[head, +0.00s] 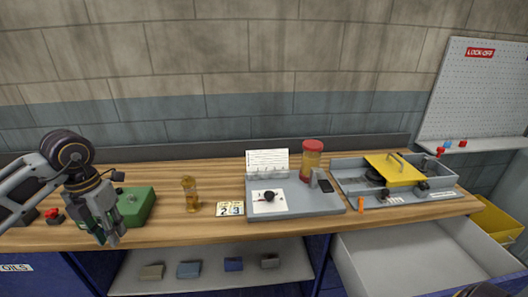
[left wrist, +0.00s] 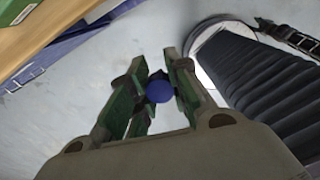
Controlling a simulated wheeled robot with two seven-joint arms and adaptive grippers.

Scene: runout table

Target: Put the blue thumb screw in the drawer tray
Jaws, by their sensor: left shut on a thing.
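My left gripper (head: 108,238) hangs at the table's front edge on the left, in front of the green box. In the left wrist view the gripper (left wrist: 158,88) is shut on the blue thumb screw (left wrist: 160,91), whose round blue head shows between the green fingers. I cannot make out the screw in the head view. A pale, open drawer (head: 365,262) sticks out below the table at the right, far from my left gripper; its visible floor looks empty.
On the wooden table stand a green box (head: 136,206), an amber bottle (head: 190,195), a grey board (head: 300,207), a red-lidded jar (head: 311,160) and a grey tray with a yellow plate (head: 395,169). A shelf (head: 215,270) below holds several small blocks. A yellow bin (head: 497,222) is at the right.

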